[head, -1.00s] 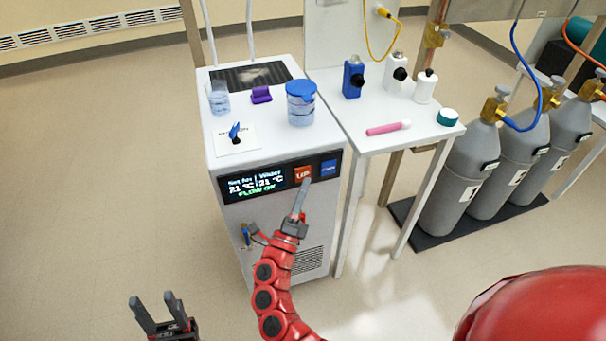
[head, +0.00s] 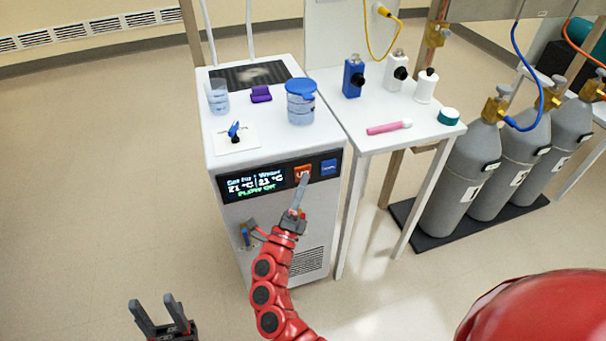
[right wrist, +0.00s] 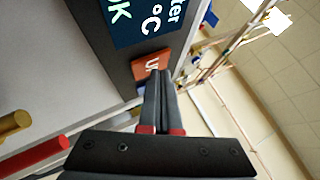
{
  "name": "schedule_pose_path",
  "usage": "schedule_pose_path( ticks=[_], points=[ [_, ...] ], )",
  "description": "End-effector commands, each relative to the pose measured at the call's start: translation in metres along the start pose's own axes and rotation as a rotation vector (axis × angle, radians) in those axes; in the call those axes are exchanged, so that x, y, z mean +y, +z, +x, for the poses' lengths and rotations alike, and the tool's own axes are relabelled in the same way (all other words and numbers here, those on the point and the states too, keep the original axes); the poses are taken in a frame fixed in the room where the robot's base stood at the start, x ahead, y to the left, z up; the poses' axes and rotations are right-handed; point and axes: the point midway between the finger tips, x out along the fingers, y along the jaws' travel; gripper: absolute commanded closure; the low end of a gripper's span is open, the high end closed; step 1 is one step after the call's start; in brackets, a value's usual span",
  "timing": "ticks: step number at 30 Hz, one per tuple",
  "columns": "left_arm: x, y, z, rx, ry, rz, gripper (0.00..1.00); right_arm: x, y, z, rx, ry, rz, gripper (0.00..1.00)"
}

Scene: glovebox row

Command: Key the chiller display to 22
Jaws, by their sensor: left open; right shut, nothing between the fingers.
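The chiller (head: 230,148) is a white cabinet with a dark front panel. Its display (head: 256,184) shows what looks like 21 °C on the left and 21 °C on the right, with green FLOW OK below; the small digits are blurred. The orange UP button (head: 303,171) is right of the display, and the blue button (head: 328,167) is beside it. My right gripper (head: 302,181) is shut and empty, its tips at the UP button and covering part of it. In the right wrist view the fingertips (right wrist: 157,78) reach the button's edge; contact is unclear. My left gripper (head: 159,312) is open and empty, low at the left.
A blue-lidded jar (head: 301,104), a beaker (head: 219,97), a purple item (head: 261,94) and a blue valve handle (head: 234,131) are on the chiller top. A white table (head: 356,145) with bottles stands right of it, then grey gas cylinders (head: 459,180). The floor at left is clear.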

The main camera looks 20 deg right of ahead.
Motion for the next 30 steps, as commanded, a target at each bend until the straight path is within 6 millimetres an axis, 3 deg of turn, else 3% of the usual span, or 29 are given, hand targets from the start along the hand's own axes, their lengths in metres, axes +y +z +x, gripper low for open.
schedule_pose_path(
  ticks=[18, 30],
  points=[
    [0.000, 0.001, -0.003, 0.000, 0.000, 0.000, 0.50, 0.002, 0.002, 0.003, 0.000, 0.000, 0.000, 1.00],
    [0.000, 0.001, -0.004, 0.000, 0.000, 0.000, 0.50, -0.007, -0.005, -0.008, 0.000, -0.001, 0.002, 1.00]
  ],
)
